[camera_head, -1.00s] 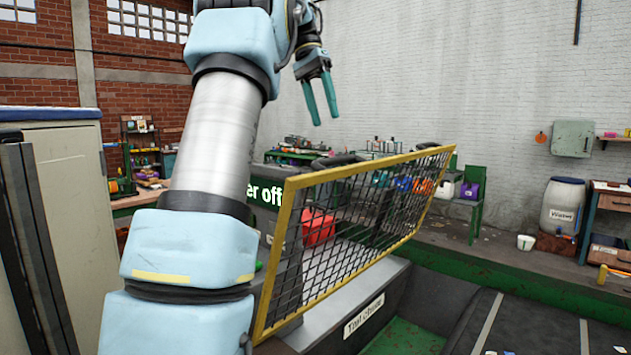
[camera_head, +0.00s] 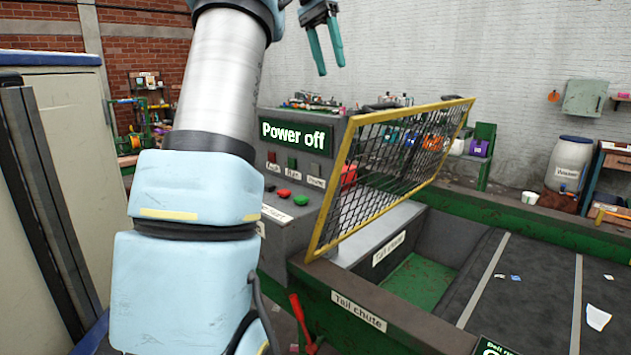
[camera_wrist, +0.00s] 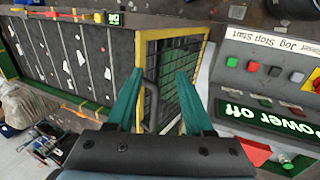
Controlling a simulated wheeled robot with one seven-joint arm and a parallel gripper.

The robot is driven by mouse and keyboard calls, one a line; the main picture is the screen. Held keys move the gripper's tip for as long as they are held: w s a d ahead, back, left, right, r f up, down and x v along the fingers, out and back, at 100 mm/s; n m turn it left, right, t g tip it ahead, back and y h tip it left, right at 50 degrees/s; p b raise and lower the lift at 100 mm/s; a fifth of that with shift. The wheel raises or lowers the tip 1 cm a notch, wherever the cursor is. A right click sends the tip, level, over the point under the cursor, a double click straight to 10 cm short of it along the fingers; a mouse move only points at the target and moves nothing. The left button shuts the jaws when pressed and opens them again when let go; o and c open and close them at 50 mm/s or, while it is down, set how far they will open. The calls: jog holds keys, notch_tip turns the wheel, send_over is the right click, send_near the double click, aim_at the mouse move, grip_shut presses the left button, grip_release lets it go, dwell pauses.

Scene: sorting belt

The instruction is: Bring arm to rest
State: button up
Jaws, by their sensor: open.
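My gripper (camera_head: 324,47) shows at the top of the head view, raised above the machine, with its two teal fingers apart and nothing between them. My arm rises in front of the left part of that view and hides some of the control box. In the wrist view my gripper (camera_wrist: 158,100) is also open and empty. The yellow-framed mesh guard (camera_wrist: 165,75) shows behind and between the fingers, apart from them as far as I can tell.
The control box (camera_head: 285,160) reads "Power off" and has red and green buttons. The mesh guard (camera_head: 390,170) stands tilted beside it, over the tail chute (camera_head: 420,285). The dark belt (camera_head: 535,290) carries paper scraps. A tall cabinet (camera_head: 55,190) stands close at left.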

jog(key=s+a+f+n+t+y, duration=0.1)
jog(key=a+f+n, duration=0.15)
jog(key=f, duration=0.65)
jog(key=s+a+f+n+t, duration=0.1)
jog(key=a+f+n+t, duration=0.15)
jog(key=f, duration=0.75)
jog(key=s+a+f+n+b, duration=0.1)
jog(key=s+a+f+b, duration=0.1)
jog(key=s+f, duration=0.6)
jog(key=s+a+f+n+y+b, duration=0.1)
jog(key=s+a+f+b, duration=0.1)
jog(key=s+f, duration=0.6)
notch_tip(320, 180, down, 5)
jog(key=shift+s+a+f+t+y+b, duration=0.15)
jog(key=shift+s+f+t+y+b, duration=0.05)
jog(key=shift+s+t+y+b, duration=0.15)
jog(key=shift+w+a+n, duration=0.1)
jog(key=shift+n, duration=0.2)
